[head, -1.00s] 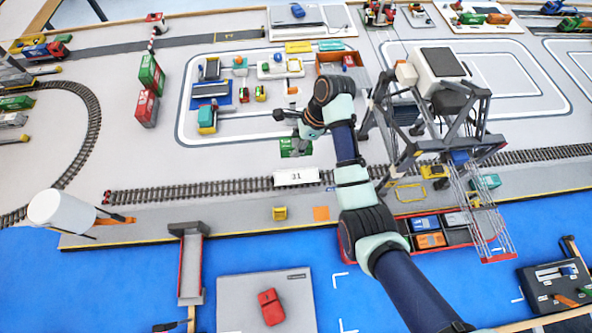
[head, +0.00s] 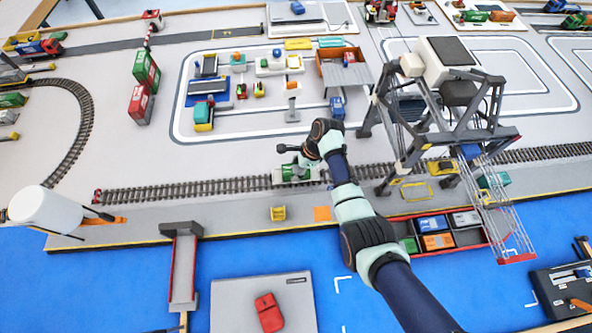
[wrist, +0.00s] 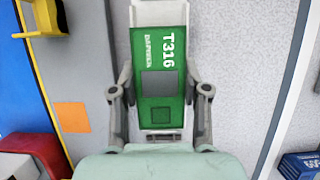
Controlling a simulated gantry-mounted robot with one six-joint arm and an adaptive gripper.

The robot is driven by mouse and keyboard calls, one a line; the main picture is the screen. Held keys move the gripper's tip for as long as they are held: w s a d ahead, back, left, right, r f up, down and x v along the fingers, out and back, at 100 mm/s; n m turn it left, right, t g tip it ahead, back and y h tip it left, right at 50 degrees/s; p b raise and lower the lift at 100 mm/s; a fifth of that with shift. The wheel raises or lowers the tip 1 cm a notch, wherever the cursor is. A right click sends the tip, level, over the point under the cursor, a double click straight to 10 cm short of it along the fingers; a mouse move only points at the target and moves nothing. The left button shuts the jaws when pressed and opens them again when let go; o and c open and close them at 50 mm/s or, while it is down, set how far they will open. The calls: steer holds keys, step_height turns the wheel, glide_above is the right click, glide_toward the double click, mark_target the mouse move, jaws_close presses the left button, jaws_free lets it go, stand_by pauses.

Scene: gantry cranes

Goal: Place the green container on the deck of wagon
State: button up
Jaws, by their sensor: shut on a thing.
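The green container (wrist: 160,95), marked T316, is held lengthwise between the two fingers of my gripper (wrist: 160,92) in the wrist view. The white wagon (wrist: 158,13) shows beneath it, with its ends past the container's top and bottom edges. The container lines up closely with the wagon. In the head view the green container (head: 283,176) is over the wagon on the rail track (head: 190,189), with my gripper (head: 298,164) above it. I cannot tell whether the container touches the deck.
The gantry crane (head: 440,120) stands close to the right of my arm. A red-hulled ship with containers (head: 400,224) is at the right.

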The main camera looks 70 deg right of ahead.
steer(key=shift+r, duration=0.1)
steer(key=o, duration=1.2)
steer(key=p+v, duration=0.3)
steer(key=v, duration=0.9)
steer(key=shift+p, duration=0.3)
steer(key=shift+d, duration=0.1)
